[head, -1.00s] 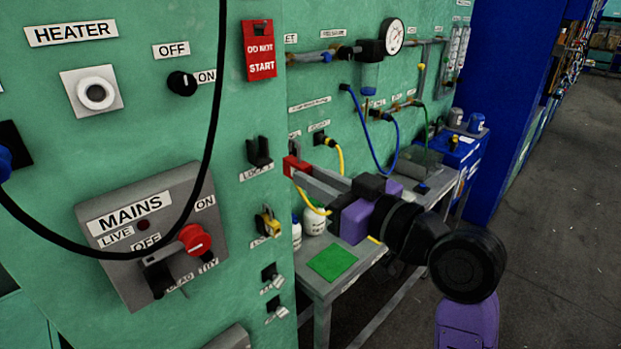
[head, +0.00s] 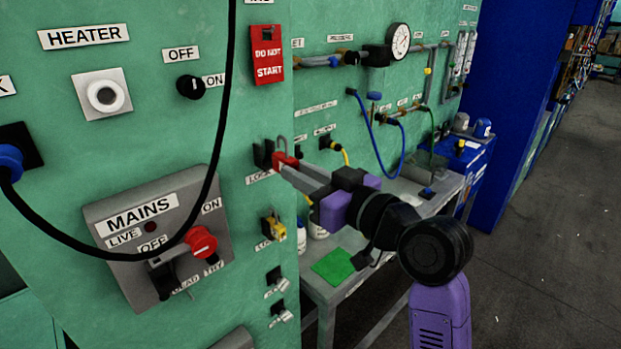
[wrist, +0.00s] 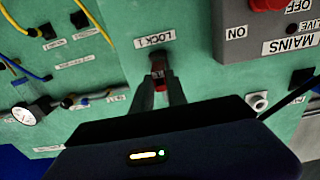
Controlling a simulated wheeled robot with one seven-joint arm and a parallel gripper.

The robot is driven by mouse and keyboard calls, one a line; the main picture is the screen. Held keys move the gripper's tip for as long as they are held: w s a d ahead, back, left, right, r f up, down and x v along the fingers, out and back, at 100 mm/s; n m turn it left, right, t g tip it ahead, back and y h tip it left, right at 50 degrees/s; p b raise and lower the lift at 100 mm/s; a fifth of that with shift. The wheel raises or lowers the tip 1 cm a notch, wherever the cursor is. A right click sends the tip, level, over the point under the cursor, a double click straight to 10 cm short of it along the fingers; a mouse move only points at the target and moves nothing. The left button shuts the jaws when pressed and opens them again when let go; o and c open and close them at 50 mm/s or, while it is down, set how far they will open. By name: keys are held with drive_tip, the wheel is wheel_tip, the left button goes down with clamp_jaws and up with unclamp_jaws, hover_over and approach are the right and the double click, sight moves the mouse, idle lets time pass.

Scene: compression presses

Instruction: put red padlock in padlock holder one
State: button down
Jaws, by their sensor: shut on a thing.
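The red padlock (head: 287,160) is in my gripper, its grey shackle pointing up; it also shows small and dark in the wrist view (wrist: 160,86). My gripper (head: 284,168) is shut on the padlock body, with the fingers reaching left to the green panel. Padlock holder one is the black bracket (head: 262,153) above a partly covered LOCK label; in the wrist view it sits by the LOCK 1 label (wrist: 158,62). The padlock is right beside the holder's right edge. I cannot tell whether they touch or whether the shackle is over the hook.
A yellow padlock (head: 276,231) hangs on the holder below. The MAINS box (head: 130,225) with its red switch is at lower left, and a black cable (head: 213,130) loops in front of the panel. A grey bench (head: 345,290) stands below my arm.

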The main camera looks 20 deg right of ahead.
sight(283, 163)
drive_tip(key=shift+w+a, duration=0.2)
drive_tip(key=shift+w, duration=0.35)
drive_tip(key=shift+x, duration=1.85)
idle(1.2)
drive_tip(key=c, duration=1.3)
unclamp_jaws()
drive_tip(key=shift+o, duration=0.2)
drive_tip(key=shift+s, duration=0.1)
drive_tip(key=shift+s+d+f+b, duration=0.1)
drive_tip(key=shift+s+d+b, duration=0.05)
drive_tip(key=shift+s+b, duration=0.15)
drive_tip(key=b+v, duration=0.1)
drive_tip(key=v, duration=0.6)
drive_tip(key=shift+b, duration=0.4)
